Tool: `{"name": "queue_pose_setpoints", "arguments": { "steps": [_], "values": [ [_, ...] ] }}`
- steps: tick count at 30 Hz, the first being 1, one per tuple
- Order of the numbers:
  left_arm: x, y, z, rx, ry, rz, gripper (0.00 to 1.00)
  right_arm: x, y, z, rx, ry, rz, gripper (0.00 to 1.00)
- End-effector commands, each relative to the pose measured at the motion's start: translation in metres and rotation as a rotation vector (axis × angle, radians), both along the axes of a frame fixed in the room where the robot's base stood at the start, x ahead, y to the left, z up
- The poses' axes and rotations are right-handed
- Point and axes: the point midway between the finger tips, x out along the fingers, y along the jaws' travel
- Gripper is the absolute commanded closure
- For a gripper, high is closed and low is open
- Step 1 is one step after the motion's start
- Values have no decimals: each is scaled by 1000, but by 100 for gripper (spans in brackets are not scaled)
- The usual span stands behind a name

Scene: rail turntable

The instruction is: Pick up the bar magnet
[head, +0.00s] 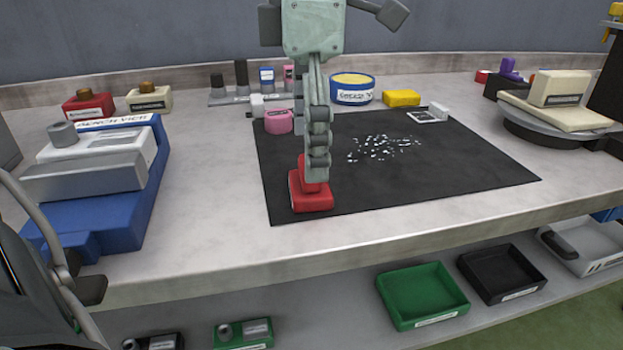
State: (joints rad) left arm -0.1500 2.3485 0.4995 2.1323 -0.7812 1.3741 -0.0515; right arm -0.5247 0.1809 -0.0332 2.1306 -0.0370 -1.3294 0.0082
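The bar magnet looks to be the red block (312,200) with a narrower raised part, near the front left of the black mat (440,185). My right gripper (317,172) reaches straight down from the top of the head view, its grey-green fingers at the raised part. The fingers line up one behind the other and cover part of the red block. I cannot tell whether they are closed on it. The block appears to rest on the mat. My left gripper cannot be made out; only dark and grey parts of mine show at the lower left.
Pale bits lie scattered mid-mat. A blue vice (105,210) stands left, a turntable (560,130) right. A round blue tin (352,90) and yellow block (401,98) are behind. Trays, including a green one (423,295), sit below.

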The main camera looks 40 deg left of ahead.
Motion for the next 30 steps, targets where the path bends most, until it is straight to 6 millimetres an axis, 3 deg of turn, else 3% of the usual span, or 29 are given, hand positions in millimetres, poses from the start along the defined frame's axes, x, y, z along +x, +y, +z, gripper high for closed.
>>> {"name": "queue_pose_setpoints", "arguments": {
  "steps": [6, 15, 30],
  "values": [
    [-2, -1, -31, 0, 3, 1, 16, 1, 0, 0, 0, -1, 0, 60],
    [-2, -1, -35, -1, 1, 1, 16, 1, 0, 0, 0, -1, 0, 60],
    [-2, -1, -35, -1, -1, 1, 75, 1, 0, 0, 0, -1, 0, 60]
  ]
}}
